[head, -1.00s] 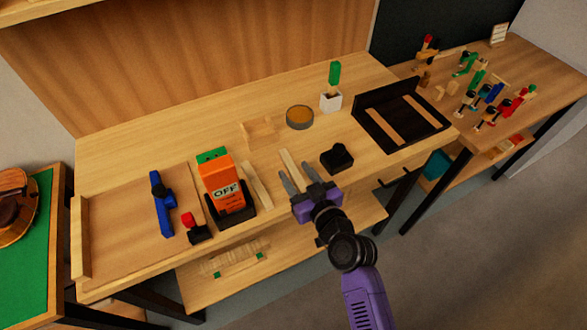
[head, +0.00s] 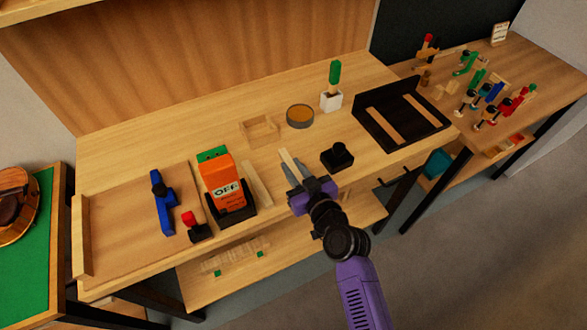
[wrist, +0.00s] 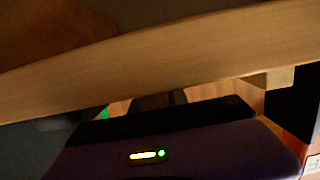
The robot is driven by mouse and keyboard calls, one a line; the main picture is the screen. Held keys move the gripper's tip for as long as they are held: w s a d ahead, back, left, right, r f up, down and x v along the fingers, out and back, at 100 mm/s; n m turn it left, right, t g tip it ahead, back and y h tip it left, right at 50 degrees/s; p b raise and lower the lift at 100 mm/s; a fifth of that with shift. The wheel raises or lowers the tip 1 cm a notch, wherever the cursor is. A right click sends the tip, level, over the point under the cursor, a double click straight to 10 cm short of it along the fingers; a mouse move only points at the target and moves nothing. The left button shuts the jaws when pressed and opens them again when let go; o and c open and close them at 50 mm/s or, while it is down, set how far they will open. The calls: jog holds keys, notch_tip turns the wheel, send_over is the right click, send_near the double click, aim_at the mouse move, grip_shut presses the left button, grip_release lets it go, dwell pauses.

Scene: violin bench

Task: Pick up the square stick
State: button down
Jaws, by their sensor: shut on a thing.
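The square stick (head: 286,156) is a pale wooden strip at the front middle of the bench. Its far end shows past my fingertips in the head view. My purple gripper (head: 293,171) is shut on the stick's near part, and the fingers hide that part. I cannot tell whether the stick is clear of the bench top. A second pale strip (head: 257,184) lies to the left, beside the orange machine. In the wrist view, the fingertips and their hold on the stick are not clearly visible.
The orange machine marked OFF (head: 222,180) stands left of my gripper, and a small black block (head: 337,156) stands close on the right. A shallow wooden box (head: 260,130) and round tin (head: 300,116) are behind. A black tray (head: 424,126) lies to the right.

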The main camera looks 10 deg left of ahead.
aim_at(294, 168)
jog(key=shift+r, duration=0.1)
notch_tip(294, 168, up, 19)
jog(key=p, duration=0.1)
jog(key=shift+r, duration=0.15)
